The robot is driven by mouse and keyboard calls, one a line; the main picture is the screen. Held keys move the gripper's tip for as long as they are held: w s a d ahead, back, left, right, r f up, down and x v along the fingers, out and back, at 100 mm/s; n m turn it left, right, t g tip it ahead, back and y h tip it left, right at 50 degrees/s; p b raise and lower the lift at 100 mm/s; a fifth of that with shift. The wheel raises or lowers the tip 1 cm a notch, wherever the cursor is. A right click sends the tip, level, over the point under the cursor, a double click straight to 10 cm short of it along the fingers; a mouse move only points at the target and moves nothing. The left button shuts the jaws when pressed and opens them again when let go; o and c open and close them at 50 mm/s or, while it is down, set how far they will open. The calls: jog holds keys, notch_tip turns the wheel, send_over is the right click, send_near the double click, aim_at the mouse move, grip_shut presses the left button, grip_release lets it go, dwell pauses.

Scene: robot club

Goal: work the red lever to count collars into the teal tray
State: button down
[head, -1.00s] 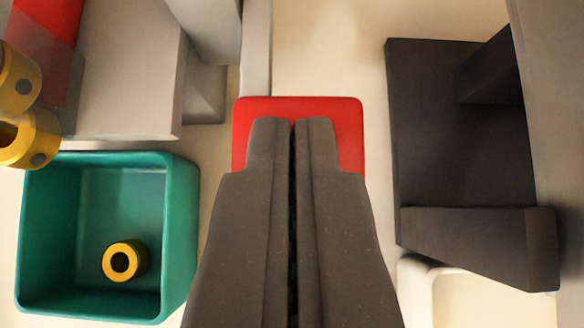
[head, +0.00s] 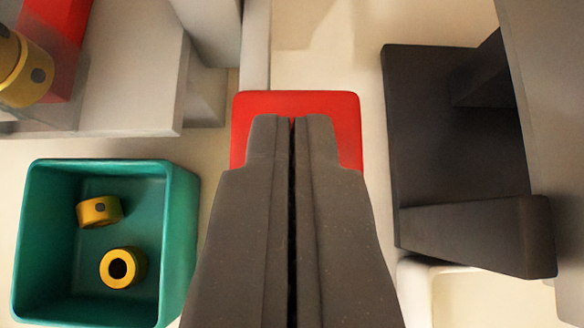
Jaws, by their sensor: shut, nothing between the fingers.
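The red lever pad (head: 297,102) shows in the head view just beyond and under the tips of my gripper (head: 292,118). My gripper is shut and empty, its fingertips over the pad; I cannot tell whether they touch it. The teal tray (head: 186,225) stands at the lower left. Two yellow collars lie in it: one on its side (head: 99,211) near the back left, one with its bore facing up (head: 122,267) near the middle. More yellow collar surface (head: 22,78) shows at the far left edge, above the tray, cut off by the frame.
A grey block structure (head: 135,85) with a red part (head: 57,38) stands at the upper left. A dark bracket (head: 440,140) stands at the right, beside a grey panel (head: 555,110). A white rounded thing (head: 430,285) lies at the lower right, partly hidden.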

jog(key=shift+r, duration=0.25)
jog(key=s+r+p, duration=0.1)
jog(key=s+r, duration=0.6)
jog(key=r, duration=0.3)
jog(key=shift+r, duration=0.4)
jog(key=shift+d, duration=0.1)
dwell(1.9)
